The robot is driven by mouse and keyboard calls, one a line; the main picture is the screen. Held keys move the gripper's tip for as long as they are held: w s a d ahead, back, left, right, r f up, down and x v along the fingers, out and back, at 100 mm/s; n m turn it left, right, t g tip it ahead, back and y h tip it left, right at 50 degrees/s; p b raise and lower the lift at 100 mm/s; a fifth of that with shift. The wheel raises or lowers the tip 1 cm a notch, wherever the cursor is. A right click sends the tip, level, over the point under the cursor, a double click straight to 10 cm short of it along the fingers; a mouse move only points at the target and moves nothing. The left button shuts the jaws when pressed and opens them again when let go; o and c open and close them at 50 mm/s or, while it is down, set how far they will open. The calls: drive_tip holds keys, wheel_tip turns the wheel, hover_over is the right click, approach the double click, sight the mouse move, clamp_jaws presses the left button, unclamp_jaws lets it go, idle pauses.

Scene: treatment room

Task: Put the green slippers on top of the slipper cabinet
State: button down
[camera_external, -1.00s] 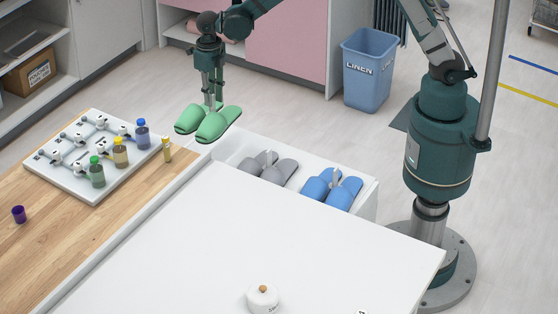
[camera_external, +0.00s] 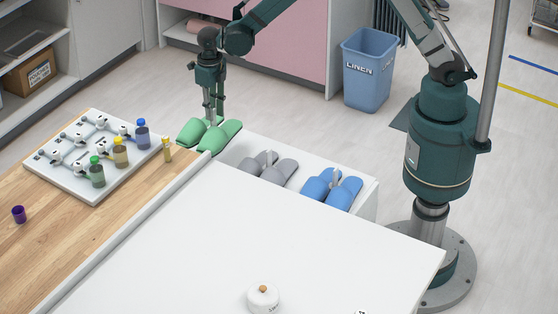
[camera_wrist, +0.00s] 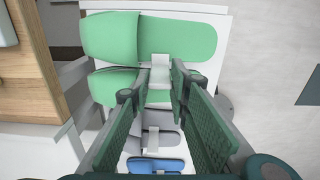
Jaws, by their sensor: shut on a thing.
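The pair of green slippers (camera_external: 209,137) hangs at the far left end of the open white drawer of the slipper cabinet; I cannot tell whether the slippers touch it. My gripper (camera_external: 212,118) points down and is shut on the pair from above. In the wrist view, the green slippers (camera_wrist: 178,38) lie beyond my fingers (camera_wrist: 160,82), with a white tab between the fingertips. The slipper cabinet has a broad white top (camera_external: 250,225), bare near the drawer. Grey slippers (camera_external: 267,167) and blue slippers (camera_external: 332,187) stand in the drawer.
A wooden counter (camera_external: 60,235) at left holds a white tray (camera_external: 60,178) with bottles, a small yellow vial (camera_external: 167,150) close to the green slippers, and a purple cup (camera_external: 19,214). A lidded white jar (camera_external: 262,298) stands on the cabinet top. A blue linen bin (camera_external: 369,75) stands behind.

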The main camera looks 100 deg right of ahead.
drive_tip(key=shift+f, duration=1.8)
drive_tip(key=shift+f+b, duration=0.65)
drive_tip(key=shift+f, duration=1.25)
drive_tip(key=shift+f, duration=0.1)
drive_tip(key=c, duration=2.2)
unclamp_jaws()
drive_tip(key=shift+o, duration=0.2)
wheel_tip(320, 180, up, 12)
drive_tip(key=shift+r+p, duration=0.15)
drive_tip(key=shift+p, duration=0.9)
